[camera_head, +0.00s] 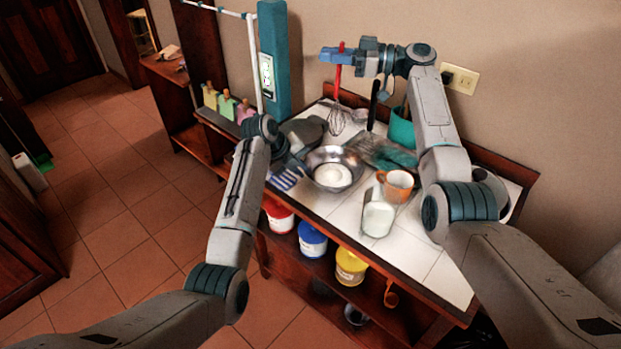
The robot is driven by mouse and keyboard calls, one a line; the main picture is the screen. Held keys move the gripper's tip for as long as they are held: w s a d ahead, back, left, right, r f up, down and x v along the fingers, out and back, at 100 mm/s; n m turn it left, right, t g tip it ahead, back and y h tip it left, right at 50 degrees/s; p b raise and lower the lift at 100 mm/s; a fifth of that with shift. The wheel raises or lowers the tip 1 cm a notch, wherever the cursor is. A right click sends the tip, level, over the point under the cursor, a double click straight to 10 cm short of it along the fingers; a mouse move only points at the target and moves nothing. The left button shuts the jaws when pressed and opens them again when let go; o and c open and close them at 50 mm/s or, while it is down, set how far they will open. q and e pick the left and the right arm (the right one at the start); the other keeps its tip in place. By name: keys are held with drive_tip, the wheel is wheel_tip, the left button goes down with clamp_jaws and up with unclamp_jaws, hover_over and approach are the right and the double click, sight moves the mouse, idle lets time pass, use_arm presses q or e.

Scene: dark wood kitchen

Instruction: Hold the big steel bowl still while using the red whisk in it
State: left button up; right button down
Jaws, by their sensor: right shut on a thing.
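The big steel bowl (352,159) stands on the white tiled tabletop with a pale white substance inside. My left gripper (296,160) is low at the bowl's left rim; its fingers are small and dark here, so I cannot tell whether they touch the rim or are closed. My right gripper (340,57) is high above the table near the wall, shut on the red handle of the whisk (337,88). The whisk hangs upright with its wire end down, behind the bowl in the picture and outside it.
An orange mug (397,185) and a glass of white stuff (378,219) stand right of the bowl. A teal container (402,130) with a dark utensil is behind. A striped blue-white cloth (285,179) lies left. Red, blue and yellow tubs (350,267) sit on the shelf below.

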sight(316, 183)
use_arm(q)
drive_tip(key=x, duration=0.9)
drive_tip(key=shift+d+f, duration=0.1)
drive_tip(key=shift+f, duration=0.1)
clamp_jaws()
